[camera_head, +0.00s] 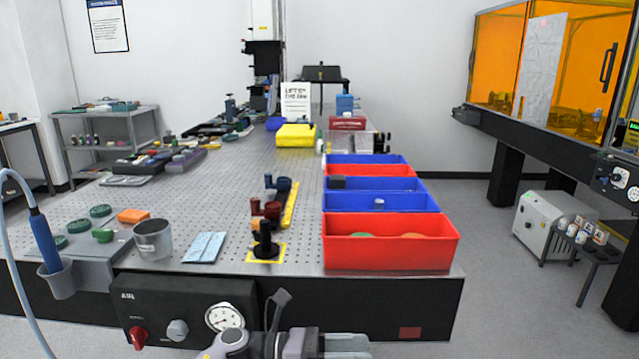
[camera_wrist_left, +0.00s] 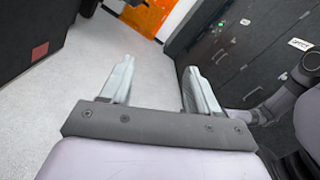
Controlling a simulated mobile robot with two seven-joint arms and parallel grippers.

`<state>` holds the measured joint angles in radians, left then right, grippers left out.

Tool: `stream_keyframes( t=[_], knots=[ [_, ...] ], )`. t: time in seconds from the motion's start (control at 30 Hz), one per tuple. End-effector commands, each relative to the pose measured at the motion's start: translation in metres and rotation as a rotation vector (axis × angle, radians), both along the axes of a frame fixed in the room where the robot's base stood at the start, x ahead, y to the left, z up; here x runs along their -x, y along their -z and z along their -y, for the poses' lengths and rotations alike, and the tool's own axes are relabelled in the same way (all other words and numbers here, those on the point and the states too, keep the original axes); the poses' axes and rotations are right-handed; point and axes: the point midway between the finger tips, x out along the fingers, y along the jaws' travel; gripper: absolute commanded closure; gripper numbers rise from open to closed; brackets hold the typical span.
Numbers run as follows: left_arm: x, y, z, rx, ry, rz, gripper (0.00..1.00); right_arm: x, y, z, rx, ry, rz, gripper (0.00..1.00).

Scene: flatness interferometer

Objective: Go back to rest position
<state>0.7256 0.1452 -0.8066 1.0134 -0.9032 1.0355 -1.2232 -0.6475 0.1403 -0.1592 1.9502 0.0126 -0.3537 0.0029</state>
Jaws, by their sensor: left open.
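My left gripper (camera_head: 362,346) is at the bottom edge of the head view, in front of the table's black front side, with its fingers pointing right. In the left wrist view its two fingers (camera_wrist_left: 157,70) stand wide apart with nothing between them. Grey floor and dark cabinet fronts (camera_wrist_left: 240,50) lie beyond them. My right gripper is in neither view.
The perforated optical table (camera_head: 230,190) fills the middle. A red bin (camera_head: 390,258) and blue and red bins stand at its right edge. A black control box with a gauge (camera_head: 224,317) is on the front, left of my gripper.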

Motion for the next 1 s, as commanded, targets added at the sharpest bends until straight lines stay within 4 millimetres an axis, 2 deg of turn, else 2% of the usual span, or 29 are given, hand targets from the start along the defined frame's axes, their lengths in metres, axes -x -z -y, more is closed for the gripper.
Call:
stream_keyframes(
  t=[0.13, 0.27, 0.37, 0.57, 0.77, 0.9, 1.0],
  knots=[
    [0.006, 0.005, -0.006, 0.198, -0.174, -0.335, 0.39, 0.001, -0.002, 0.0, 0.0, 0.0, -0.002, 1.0],
    [0.006, 0.016, -0.025, 0.366, -0.318, -0.636, 0.39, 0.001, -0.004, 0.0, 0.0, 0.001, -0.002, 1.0],
    [0.008, 0.029, -0.047, 0.498, -0.423, -0.874, 0.39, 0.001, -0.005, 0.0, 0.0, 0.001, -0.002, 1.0],
    [0.024, 0.072, -0.102, 0.769, -0.622, -1.347, 0.39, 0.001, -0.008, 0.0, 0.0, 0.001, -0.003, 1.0],
    [0.065, 0.125, -0.164, 1.063, -0.811, -1.797, 0.39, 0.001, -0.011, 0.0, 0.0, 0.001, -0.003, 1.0],
    [0.11, 0.16, -0.203, 1.282, -0.938, -2.081, 0.39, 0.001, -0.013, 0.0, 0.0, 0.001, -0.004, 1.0],
    [0.144, 0.179, -0.226, 1.43, -1.016, -2.247, 0.39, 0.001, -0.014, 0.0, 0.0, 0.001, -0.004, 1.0]
  ],
)
